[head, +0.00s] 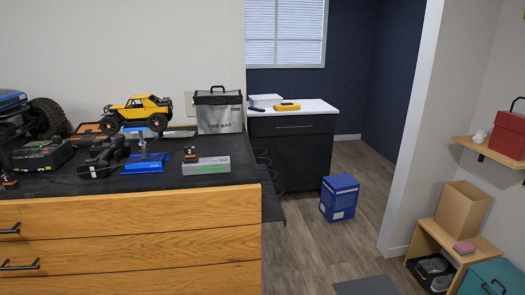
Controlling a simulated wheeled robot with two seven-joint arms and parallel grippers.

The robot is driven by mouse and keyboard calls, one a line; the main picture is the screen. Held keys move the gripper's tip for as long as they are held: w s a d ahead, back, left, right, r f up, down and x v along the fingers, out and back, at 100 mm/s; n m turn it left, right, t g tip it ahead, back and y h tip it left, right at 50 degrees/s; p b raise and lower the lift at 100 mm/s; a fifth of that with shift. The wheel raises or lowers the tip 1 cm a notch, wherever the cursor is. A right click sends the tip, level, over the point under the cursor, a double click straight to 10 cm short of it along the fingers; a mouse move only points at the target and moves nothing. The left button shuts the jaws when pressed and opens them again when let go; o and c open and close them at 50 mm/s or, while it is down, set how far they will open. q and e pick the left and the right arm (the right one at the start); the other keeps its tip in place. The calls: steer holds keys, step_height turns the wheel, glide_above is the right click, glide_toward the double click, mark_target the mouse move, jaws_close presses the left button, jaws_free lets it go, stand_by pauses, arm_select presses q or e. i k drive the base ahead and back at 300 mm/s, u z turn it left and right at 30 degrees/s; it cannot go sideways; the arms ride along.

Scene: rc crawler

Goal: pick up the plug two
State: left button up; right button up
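A small black plug with an orange label that seems to read 2 (190,154) is on the dark worktop of the wooden drawer cabinet, beside the left end of a grey box with a green strip (208,165). A thin dark cable seems to run near it. A similar small black and orange piece (8,180) is at the worktop's left edge; its label is too small to read. Neither of my grippers shows in the head view.
A yellow crawler (140,108) stands on a blue stand (146,163). A fire bag (218,112), black charger (42,154) and a large-wheeled vehicle (45,118) crowd the worktop. A blue box (339,197) stands on the floor. Floor (310,240) right of the wooden cabinet (130,245) is mostly clear.

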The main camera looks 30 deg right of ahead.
mark_target(190, 153)
steer(key=z, duration=1.15)
steer(key=i, duration=0.35)
